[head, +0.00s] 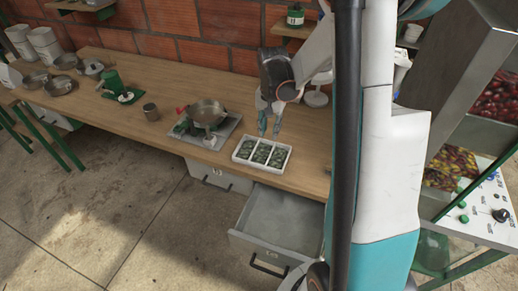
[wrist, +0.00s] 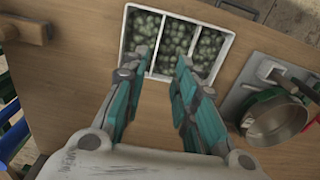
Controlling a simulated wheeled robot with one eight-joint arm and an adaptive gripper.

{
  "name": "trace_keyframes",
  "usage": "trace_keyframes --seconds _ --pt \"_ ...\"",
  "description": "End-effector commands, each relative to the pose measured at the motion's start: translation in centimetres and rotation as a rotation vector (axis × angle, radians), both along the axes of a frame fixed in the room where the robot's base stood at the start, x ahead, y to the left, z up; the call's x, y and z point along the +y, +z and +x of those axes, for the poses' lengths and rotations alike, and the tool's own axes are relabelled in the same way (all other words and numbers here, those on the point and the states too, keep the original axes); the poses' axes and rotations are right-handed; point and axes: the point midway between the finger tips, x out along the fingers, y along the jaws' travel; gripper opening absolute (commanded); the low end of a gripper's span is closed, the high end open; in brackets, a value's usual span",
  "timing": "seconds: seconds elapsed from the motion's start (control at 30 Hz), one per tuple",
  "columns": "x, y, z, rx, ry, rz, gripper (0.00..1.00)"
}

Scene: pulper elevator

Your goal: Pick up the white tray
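The white tray (head: 236,155) lies on the wooden counter near its front edge. It has three compartments filled with small green beans or pellets. In the wrist view the tray (wrist: 233,46) is at the top centre, just beyond my fingertips. My gripper (head: 269,130) is above the tray's back side in the head view, pointing down. In the wrist view my gripper (wrist: 156,68) has its two teal fingers spread apart with nothing between them. The fingertips overlap the tray's near edge in the picture; I cannot tell whether they touch it.
A metal pan (head: 207,112) on a grey plate stands left of the tray, and it also shows in the wrist view (wrist: 277,122). An open drawer (head: 285,222) juts out below the tray. A machine with red fruit (head: 497,98) stands at right.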

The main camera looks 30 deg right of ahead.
Motion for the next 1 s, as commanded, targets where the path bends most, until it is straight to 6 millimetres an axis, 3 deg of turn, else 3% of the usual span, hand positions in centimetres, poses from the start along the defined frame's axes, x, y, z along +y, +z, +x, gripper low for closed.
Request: trace_keyframes --seconds 0.43,0.77,1.0 --pt "-0.3 -7.4 0.1 0.003 -0.009 0.001 0.27" --pt "-0.3 -9.5 0.1 0.003 -0.009 0.001 0.27" --pt "-0.7 -12.7 0.3 0.003 -0.009 0.001 0.27"
